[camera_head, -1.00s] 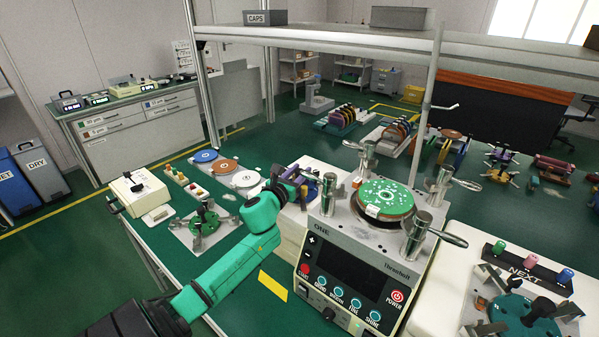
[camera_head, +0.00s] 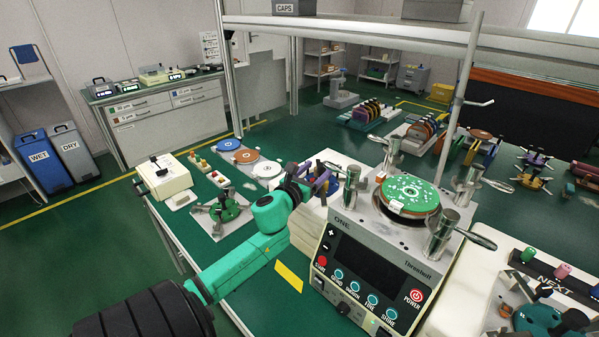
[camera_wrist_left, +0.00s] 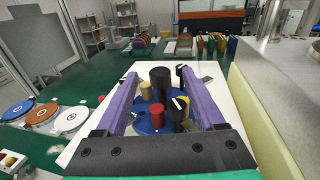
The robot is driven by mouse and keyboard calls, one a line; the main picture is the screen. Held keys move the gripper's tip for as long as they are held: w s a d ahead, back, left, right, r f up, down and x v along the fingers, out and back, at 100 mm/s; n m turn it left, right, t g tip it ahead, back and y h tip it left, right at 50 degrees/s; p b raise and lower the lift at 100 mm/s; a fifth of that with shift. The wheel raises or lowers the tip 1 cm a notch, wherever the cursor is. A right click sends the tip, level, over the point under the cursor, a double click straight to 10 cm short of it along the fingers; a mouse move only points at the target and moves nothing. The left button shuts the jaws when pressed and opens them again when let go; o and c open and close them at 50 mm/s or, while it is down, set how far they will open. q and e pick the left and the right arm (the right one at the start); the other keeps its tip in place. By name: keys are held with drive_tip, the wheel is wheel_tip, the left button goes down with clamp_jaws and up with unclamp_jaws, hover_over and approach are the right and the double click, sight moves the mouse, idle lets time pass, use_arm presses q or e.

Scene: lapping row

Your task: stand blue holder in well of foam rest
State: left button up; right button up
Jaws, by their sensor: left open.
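My left gripper (camera_head: 322,180) is open, to the left of the grey machine in the head view. In the left wrist view its two purple fingers (camera_wrist_left: 158,78) stand wide apart. The blue holder (camera_wrist_left: 146,128) shows between and beyond them, a blue disc carrying black, red and tan upright pieces. It is on a white surface (camera_wrist_left: 125,72), and its front edge is partly hidden by the gripper. Neither finger clearly touches it. I cannot pick out a foam rest well with certainty. My right gripper is not in view.
The machine (camera_head: 350,255) with a green-topped disc (camera_head: 408,192) and metal posts stands close right of the gripper. A NEXT block (camera_head: 540,268) and teal fixture (camera_head: 548,318) are at lower right. Coloured discs (camera_head: 245,156) and a green fixture (camera_head: 224,207) lie left. A shelf (camera_head: 380,32) spans above.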

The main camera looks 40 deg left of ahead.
use_arm(q)
drive_tip(key=b+v, duration=0.1)
drive_tip(key=v, duration=1)
drive_tip(key=shift+r, duration=0.1)
drive_tip(key=shift+s, duration=0.1)
